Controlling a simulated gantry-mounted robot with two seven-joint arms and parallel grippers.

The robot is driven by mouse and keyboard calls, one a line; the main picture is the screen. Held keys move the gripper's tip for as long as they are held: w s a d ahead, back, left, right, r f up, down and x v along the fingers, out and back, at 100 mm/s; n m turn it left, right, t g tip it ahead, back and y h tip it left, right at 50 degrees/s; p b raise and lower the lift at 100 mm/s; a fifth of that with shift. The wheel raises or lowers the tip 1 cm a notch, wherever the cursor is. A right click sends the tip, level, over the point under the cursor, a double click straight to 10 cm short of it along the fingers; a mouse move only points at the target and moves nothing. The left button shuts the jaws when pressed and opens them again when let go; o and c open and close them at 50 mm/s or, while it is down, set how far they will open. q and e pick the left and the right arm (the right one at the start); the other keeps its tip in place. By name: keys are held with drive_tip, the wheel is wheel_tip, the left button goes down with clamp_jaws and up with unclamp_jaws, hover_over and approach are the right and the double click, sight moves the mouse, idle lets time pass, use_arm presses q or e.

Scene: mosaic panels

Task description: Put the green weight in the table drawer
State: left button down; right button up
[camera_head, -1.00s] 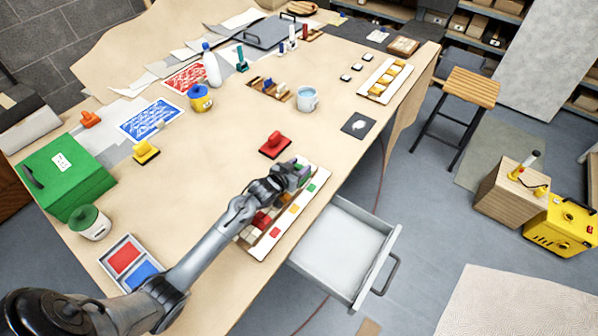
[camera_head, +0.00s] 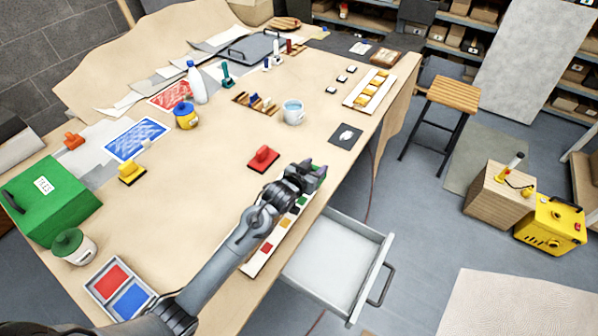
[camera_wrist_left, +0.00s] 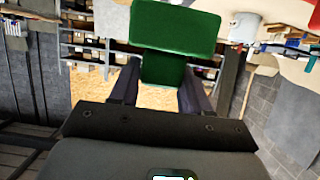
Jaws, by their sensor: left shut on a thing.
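My left gripper (camera_head: 315,172) is shut on the green weight (camera_wrist_left: 172,28). In the left wrist view, the weight shows a broad green block beyond the fingers and a narrower part between them. In the head view only a bit of green shows at the fingertips, mostly hidden by the gripper. The gripper is above the table's front edge, near the panel with coloured squares. The table drawer (camera_head: 327,262) is pulled open, looks empty, and lies below and in front of the gripper. My right gripper is not in view.
A red weight (camera_head: 263,157) and a yellow weight (camera_head: 131,172) stand on the table. The white panel (camera_head: 252,268) with coloured squares lies partly under my left arm. A green box (camera_head: 55,205) is at the left.

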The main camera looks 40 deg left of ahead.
use_arm(q)
drive_tip(key=shift+w+d+r, duration=0.3)
drive_tip(key=shift+d+r, duration=0.25)
drive_tip(key=shift+d, duration=0.2)
drive_tip(key=shift+w+d+r, duration=0.25)
drive_tip(key=shift+d+r, duration=0.3)
drive_tip(key=shift+d, duration=0.2)
drive_tip(key=s+a+f, duration=0.1)
drive_tip(key=a+f, duration=0.2)
drive_tip(key=s+a+f, duration=0.1)
drive_tip(key=a+f, duration=0.2)
drive_tip(key=a, duration=0.1)
drive_tip(key=s+a+f+p, duration=0.1)
drive_tip(key=s+a+f, duration=0.1)
drive_tip(key=a+f, duration=0.1)
drive_tip(key=shift+a, duration=0.5)
drive_tip(key=shift+f+p, duration=0.3)
drive_tip(key=shift+f, duration=0.5)
drive_tip(key=shift+f, duration=0.25)
